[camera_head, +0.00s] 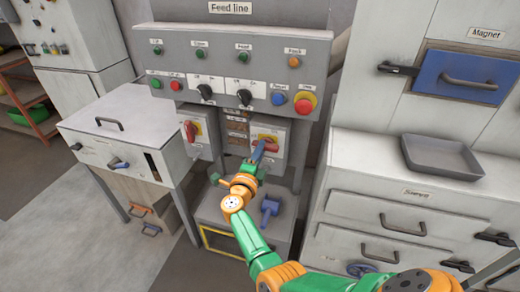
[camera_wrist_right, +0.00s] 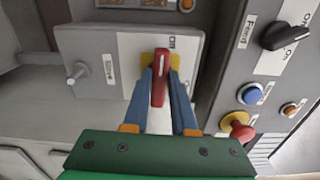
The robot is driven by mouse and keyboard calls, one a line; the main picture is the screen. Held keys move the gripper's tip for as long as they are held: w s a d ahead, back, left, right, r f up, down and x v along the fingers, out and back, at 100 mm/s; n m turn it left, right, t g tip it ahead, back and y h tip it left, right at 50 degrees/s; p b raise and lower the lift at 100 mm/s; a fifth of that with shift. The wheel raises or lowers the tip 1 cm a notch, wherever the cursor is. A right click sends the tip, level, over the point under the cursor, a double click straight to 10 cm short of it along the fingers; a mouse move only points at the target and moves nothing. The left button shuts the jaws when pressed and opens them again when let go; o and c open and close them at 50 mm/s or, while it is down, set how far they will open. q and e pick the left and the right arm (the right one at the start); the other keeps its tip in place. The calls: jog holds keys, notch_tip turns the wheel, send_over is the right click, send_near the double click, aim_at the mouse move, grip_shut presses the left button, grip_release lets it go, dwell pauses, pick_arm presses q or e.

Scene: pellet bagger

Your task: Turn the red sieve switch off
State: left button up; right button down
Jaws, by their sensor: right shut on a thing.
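The red switch handle (camera_wrist_right: 159,78) sits on a yellow plate on a light grey box (camera_wrist_right: 125,60). A small label on this box appears to read "Sieve", but the print is blurred. My right gripper (camera_wrist_right: 160,90) is shut on the red handle, with one blue finger on each side of it. In the head view the right gripper (camera_head: 262,148) reaches this box (camera_head: 284,138) below the control panel and partly hides the handle. A second red switch (camera_head: 190,131) on a yellow plate is on another box to the left, untouched. My left gripper is not in view.
The feed line panel (camera_head: 245,50) above carries lamps, black knobs, a blue button and a red button (camera_head: 304,104). A blue-handled part (camera_head: 270,208) is below the gripper. A grey tray (camera_head: 440,157) lies on the cabinet at right.

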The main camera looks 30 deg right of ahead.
jog(key=shift+n, duration=0.3)
dwell(0.4)
jog(key=c, duration=0.7)
grip_release()
jog(key=shift+f, duration=0.1)
